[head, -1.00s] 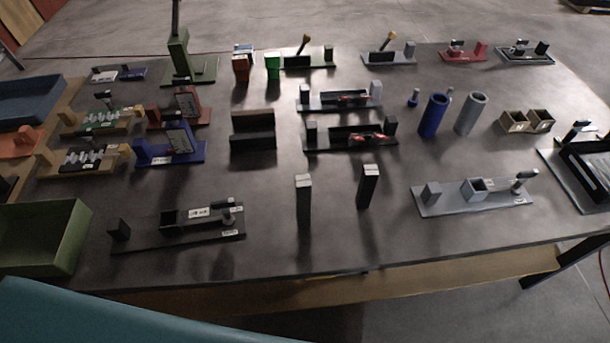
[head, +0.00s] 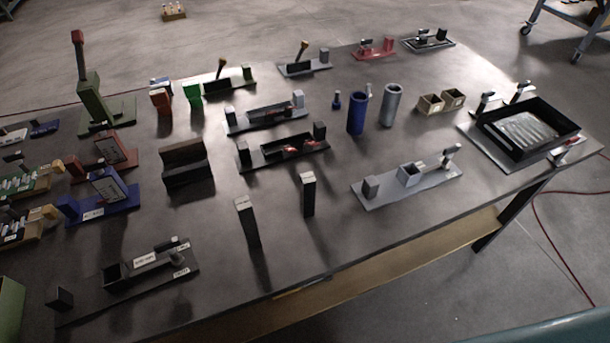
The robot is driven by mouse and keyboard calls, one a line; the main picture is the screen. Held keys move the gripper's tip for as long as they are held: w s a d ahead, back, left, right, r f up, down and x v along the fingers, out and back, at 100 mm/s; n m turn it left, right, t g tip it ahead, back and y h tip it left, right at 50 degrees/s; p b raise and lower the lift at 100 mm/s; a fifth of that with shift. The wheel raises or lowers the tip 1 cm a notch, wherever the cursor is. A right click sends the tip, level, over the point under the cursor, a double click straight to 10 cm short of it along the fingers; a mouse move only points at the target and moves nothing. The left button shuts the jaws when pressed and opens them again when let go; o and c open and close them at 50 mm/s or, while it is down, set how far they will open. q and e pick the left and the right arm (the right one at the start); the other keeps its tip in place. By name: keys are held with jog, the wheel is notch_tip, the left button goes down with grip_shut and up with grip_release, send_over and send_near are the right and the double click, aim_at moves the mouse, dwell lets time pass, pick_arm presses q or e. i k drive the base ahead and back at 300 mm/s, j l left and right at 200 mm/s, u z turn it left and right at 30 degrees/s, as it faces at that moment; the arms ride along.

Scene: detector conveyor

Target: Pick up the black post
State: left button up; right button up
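Two slim dark posts stand upright near the front edge of the table in the head view. The right one, the black post (head: 308,196), looks the blacker of the two and has a pale top. The left dark post (head: 248,222) looks dark grey and also has a pale top. The two stand apart, with bare table between them. Neither of my grippers is in view.
A dark fixture (head: 125,283) lies left of the posts and a light grey fixture (head: 385,190) right of them. A black tray fixture (head: 490,135) is at the table's right end. Blue (head: 356,112) and grey (head: 390,105) cylinders stand behind. Table between is clear.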

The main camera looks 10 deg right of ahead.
aim_at(308, 180)
jog(key=j+u, duration=0.25)
jog(key=u, duration=0.25)
jog(key=j+u, duration=0.25)
jog(key=u, duration=0.25)
jog(key=k+j+z, duration=0.1)
jog(key=z, duration=1.4)
